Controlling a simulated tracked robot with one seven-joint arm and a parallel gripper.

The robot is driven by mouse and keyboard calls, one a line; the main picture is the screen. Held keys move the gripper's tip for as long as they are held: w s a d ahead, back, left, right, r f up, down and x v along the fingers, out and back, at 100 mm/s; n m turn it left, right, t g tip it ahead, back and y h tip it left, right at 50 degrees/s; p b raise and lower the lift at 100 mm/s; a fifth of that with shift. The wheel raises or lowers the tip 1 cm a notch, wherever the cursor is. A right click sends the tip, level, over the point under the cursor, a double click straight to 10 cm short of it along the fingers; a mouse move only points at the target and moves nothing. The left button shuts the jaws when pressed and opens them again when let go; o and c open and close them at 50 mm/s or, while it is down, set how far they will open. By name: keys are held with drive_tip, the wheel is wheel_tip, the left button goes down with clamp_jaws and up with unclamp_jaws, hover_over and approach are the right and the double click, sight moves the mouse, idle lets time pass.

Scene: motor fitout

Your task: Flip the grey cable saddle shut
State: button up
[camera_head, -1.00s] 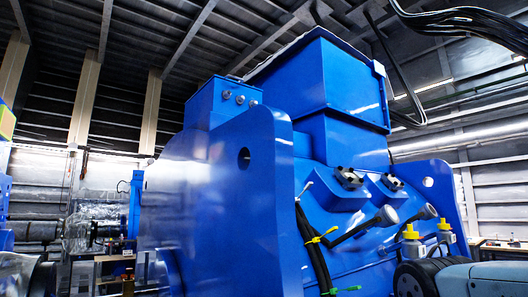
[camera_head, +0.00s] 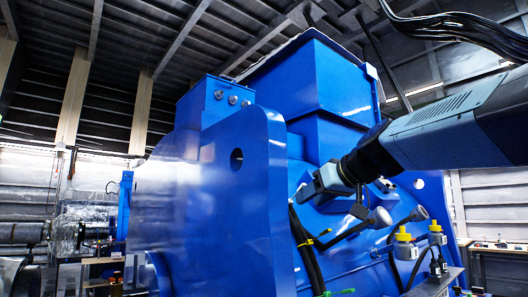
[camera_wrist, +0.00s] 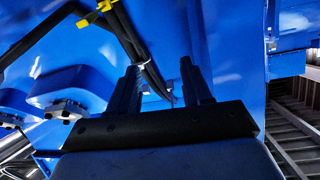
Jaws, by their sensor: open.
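Black cables (camera_head: 309,252) run down the front of the blue motor, with a yellow tie (camera_head: 306,243) around them. In the wrist view the cables (camera_wrist: 130,38) come down from the upper left, and their end lies between my two fingers. A small light grey piece (camera_wrist: 171,98) shows at that end; it may be the cable saddle, but I cannot tell whether its flap is open. My gripper (camera_head: 312,191) is in front of the motor at the cables' upper end. In the wrist view my gripper's fingers (camera_wrist: 159,67) are apart, with nothing visibly held.
The blue motor's tall end plate (camera_head: 250,200) rises left of the cables. Black cables hang overhead at upper right (camera_head: 455,28).

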drive_tip(key=w+a+r+n+t+y, duration=0.15)
drive_tip(key=w+r, duration=0.25)
drive_tip(key=r, duration=0.4)
drive_tip(key=w+a+r+n+t+y, duration=0.15)
drive_tip(key=w+r, duration=0.25)
drive_tip(key=r, duration=0.4)
drive_tip(key=w+a+m, duration=0.1)
drive_tip(key=w+a, duration=0.6)
drive_tip(key=w, duration=0.3)
drive_tip(key=shift+w+a+y, duration=0.2)
drive_tip(key=shift+w+y, duration=0.1)
drive_tip(key=shift+w, duration=0.1)
drive_tip(key=shift+c, duration=0.4)
clamp_jaws()
drive_tip(key=shift+d+f, duration=0.1)
